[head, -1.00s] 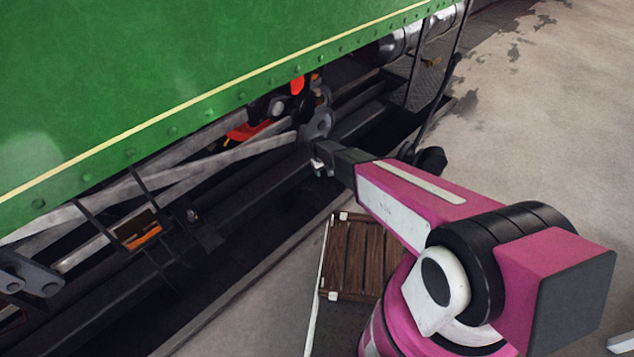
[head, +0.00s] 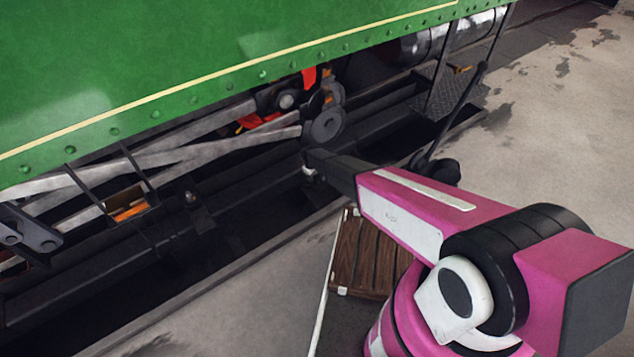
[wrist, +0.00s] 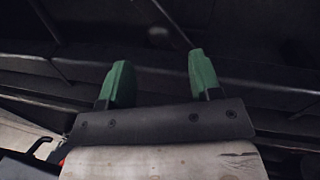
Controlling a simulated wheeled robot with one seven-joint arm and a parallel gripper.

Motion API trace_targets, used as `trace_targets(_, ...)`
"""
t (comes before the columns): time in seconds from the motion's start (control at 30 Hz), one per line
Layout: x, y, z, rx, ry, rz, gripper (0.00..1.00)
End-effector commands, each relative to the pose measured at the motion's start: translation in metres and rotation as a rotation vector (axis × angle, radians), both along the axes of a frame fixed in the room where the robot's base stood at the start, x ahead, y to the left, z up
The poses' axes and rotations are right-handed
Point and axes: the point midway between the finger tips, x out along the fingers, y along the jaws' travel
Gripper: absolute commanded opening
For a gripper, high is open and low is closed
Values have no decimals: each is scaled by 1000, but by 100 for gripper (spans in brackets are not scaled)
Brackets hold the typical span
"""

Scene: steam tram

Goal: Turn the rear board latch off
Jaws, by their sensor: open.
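No part is clearly readable as the rear board latch. A small orange-brass piece (head: 460,69) sits on the dark chequered step board (head: 440,98) at the upper right of the head view; I cannot tell whether it is the latch. My gripper (wrist: 160,72) is open and empty in the wrist view, its two green fingers spread before dark underframe bars. In the head view my gripper (head: 308,166) is beside the tram's running gear, just below a grey round disc (head: 325,125), and well left of the step board.
The green tram side (head: 230,50) overhangs the rods and dark frame. Another brass-orange piece (head: 128,207) sits among the rods at left. A dark lever (head: 460,115) slants down at right. A wooden slatted crate (head: 365,255) stands by my base. Paving at right is open.

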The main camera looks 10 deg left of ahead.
Motion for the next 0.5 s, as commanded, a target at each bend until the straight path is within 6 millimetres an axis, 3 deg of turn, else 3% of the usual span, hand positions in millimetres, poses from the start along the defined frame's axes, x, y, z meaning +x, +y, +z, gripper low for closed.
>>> trace_targets(0.5, 12, -6, -64, 1, -1, -1, 58)
